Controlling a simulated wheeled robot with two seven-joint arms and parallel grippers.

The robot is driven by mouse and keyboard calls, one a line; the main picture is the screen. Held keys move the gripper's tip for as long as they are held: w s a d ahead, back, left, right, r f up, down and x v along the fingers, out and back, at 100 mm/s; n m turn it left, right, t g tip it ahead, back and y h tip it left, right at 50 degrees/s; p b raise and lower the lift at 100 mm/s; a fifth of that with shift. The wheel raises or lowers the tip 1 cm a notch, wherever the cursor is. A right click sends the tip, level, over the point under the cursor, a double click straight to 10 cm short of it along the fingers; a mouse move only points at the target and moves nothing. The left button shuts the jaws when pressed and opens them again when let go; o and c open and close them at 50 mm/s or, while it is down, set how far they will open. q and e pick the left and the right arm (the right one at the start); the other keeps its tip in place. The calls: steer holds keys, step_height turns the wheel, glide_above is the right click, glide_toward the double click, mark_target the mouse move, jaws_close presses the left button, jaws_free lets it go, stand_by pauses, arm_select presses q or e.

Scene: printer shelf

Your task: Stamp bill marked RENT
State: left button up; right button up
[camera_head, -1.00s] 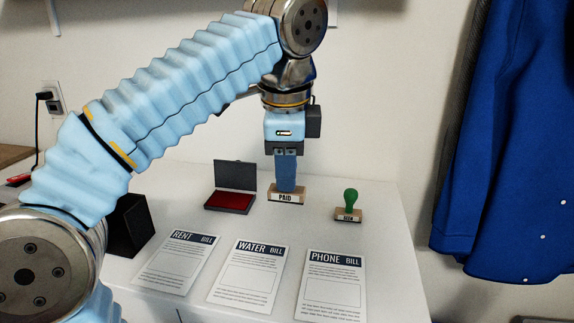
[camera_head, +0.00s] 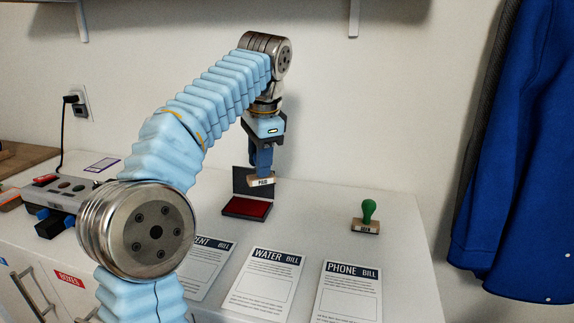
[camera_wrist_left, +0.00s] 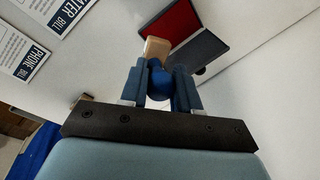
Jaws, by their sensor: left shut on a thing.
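My left gripper (camera_head: 262,158) is shut on the PAID stamp (camera_head: 261,181), a wooden block, and holds it above the open red ink pad (camera_head: 246,208). In the left wrist view the stamp's wooden base (camera_wrist_left: 157,48) overlaps the red pad (camera_wrist_left: 172,24), with a blue handle between the fingers (camera_wrist_left: 160,88). The gap between stamp and pad is hard to judge. The RENT bill (camera_head: 207,268) lies on the white cabinet top, its left part hidden behind my left arm. My right gripper is not in view.
The WATER bill (camera_head: 266,282) and PHONE bill (camera_head: 349,294) lie to the right of the RENT bill. A green-handled stamp (camera_head: 367,217) stands upright at the right. A grey device (camera_head: 66,195) sits at the left. The wall is close behind.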

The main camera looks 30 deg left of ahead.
arm_select(q)
steer(key=a+f, duration=0.1)
steer(key=f, duration=0.1)
steer(key=a+f+n+b, duration=0.1)
steer(key=a+f, duration=0.1)
steer(key=w+a+f+n, duration=0.1)
steer(key=a, duration=0.1)
steer(key=shift+f, duration=0.4)
steer(key=shift+f+b, duration=0.45)
steer(key=shift+f, duration=0.15)
steer(key=shift+f+b, duration=0.3)
steer(key=shift+f, duration=0.15)
stand_by(0.5)
steer(key=shift+d+f, duration=0.1)
stand_by(1.3)
steer(key=shift+p, duration=0.3)
step_height(320, 180, up, 2)
steer(key=shift+r+p, duration=0.25)
steer(key=shift+p, duration=0.85)
steer(key=shift+r, duration=2.3)
